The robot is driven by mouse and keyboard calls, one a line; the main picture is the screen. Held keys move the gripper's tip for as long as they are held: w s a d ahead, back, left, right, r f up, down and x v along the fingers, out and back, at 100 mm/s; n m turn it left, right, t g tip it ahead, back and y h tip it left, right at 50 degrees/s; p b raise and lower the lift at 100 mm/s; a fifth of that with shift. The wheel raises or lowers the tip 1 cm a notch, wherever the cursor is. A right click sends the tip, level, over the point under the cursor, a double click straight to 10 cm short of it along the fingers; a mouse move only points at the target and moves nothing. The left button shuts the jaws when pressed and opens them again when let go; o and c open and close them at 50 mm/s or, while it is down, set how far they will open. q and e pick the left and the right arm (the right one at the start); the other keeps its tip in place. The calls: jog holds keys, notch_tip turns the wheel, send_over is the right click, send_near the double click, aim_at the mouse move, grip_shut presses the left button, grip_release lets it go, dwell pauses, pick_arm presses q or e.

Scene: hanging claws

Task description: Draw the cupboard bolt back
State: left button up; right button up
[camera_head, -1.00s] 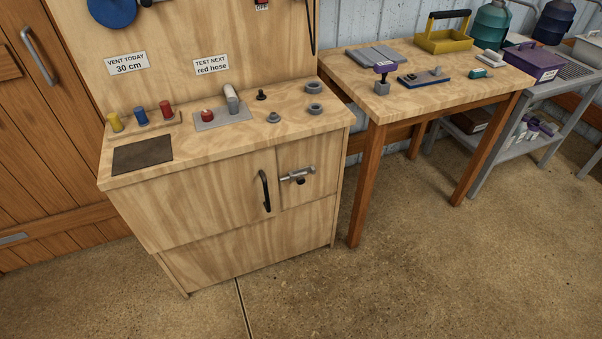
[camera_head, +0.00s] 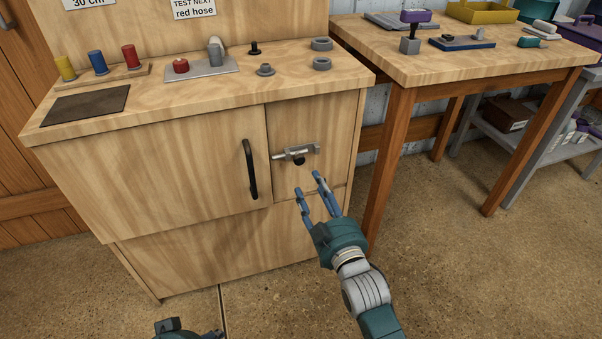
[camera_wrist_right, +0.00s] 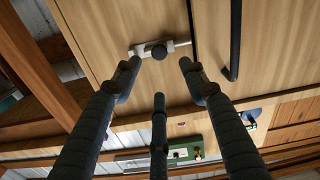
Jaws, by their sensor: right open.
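The cupboard bolt (camera_head: 306,152) is a grey metal slide bolt with a dark round knob (camera_head: 297,160). It lies across the upper part of the small right-hand cupboard door (camera_head: 336,125). Its bar reaches left to the seam with the larger door. My right gripper (camera_head: 311,183) is open and empty, just below the bolt and apart from it in the head view. In the right wrist view the bolt (camera_wrist_right: 141,49) and its knob (camera_wrist_right: 159,52) show beyond the spread fingers (camera_wrist_right: 160,85). My left gripper cannot be made out.
A black vertical handle (camera_head: 250,170) is on the larger door, left of the bolt. The benchtop (camera_head: 200,100) above holds pegs, a red button and grey rings. A wooden table (camera_head: 440,67) stands close at right. A dark part of mine shows at the bottom edge.

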aim_at(300, 161)
jog(key=b+x, duration=0.2)
jog(key=x, duration=0.8)
jog(key=shift+w+f+b, duration=0.1)
jog(key=shift+b, duration=0.2)
pick_arm(q)
jog(key=w+d+r+t+h, duration=0.1)
jog(key=w+d+r+t, duration=0.1)
jog(key=w+r, duration=0.3)
jog(key=w+d+r+t+h, duration=0.1)
jog(key=w+d+r+t, duration=0.1)
jog(key=w+r+t, duration=0.3)
jog(key=shift+w+d+t, duration=0.3)
jog(key=shift+w+d, duration=0.1)
jog(key=shift+w, duration=1.5)
pick_arm(e)
jog(key=shift+w+a, duration=0.1)
jog(key=shift+w, duration=0.15)
grip_shut()
